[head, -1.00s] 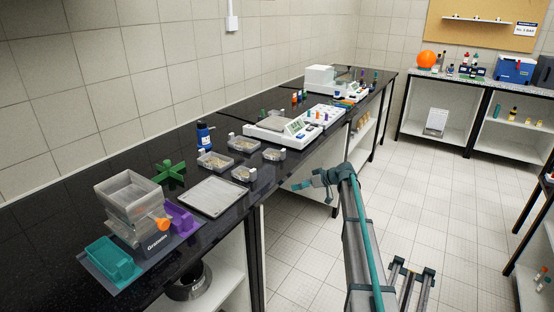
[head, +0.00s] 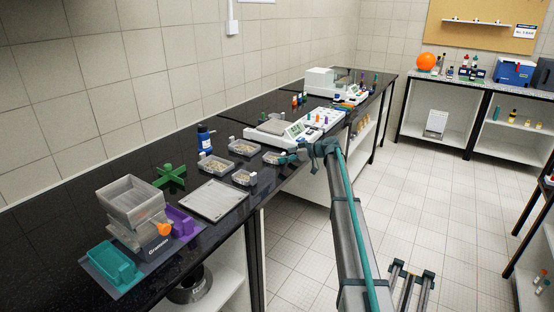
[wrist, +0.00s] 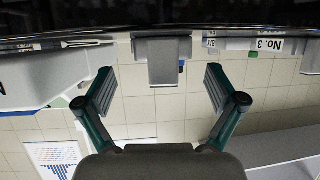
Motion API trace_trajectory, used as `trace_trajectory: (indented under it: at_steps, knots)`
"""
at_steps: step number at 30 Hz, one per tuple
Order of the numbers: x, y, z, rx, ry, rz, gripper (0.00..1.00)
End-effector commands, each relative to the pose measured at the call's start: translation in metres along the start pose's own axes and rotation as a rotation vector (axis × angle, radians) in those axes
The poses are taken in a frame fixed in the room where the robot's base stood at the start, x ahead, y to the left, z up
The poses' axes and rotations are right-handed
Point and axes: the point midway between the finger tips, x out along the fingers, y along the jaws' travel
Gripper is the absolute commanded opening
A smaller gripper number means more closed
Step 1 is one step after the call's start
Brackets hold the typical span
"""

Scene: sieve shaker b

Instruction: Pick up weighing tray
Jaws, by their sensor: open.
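Several small grey trays with pale grains sit on the black bench in the head view: a back one (head: 244,146), a left one (head: 215,164), a front one (head: 244,178) and a right one (head: 271,156). I cannot tell which is the weighing tray by name. My gripper (head: 286,159) is beside the right tray, at its right side by the bench's front edge. In the wrist view my gripper (wrist: 160,88) is open, with a grey block-like piece (wrist: 163,60) ahead between its fingers. It may be the tray's end tab; contact is not visible.
A white balance (head: 285,133) stands just behind the right tray. A blue-capped bottle (head: 205,138), a flat grey plate (head: 213,200), a green cross-shaped piece (head: 170,176) and a hopper unit (head: 133,205) are to the left. The open floor lies right of the bench.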

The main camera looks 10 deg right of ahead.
Motion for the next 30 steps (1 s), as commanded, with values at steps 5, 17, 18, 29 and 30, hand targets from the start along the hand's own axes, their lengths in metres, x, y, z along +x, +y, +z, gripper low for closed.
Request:
trace_trajectory:
  at_steps: [5,17,18,29,30]
  knots:
    - [0.02,-0.003,-0.001,0.002,-0.001,-0.002,0.94]
    - [0.048,-0.004,0.002,0.001,0.0,0.0,0.94]
    - [0.048,-0.004,0.002,0.001,0.0,0.0,0.94]
    - [0.048,-0.004,0.001,0.001,0.0,0.0,0.46]
    - [0.048,-0.004,0.001,0.001,0.0,0.0,0.46]
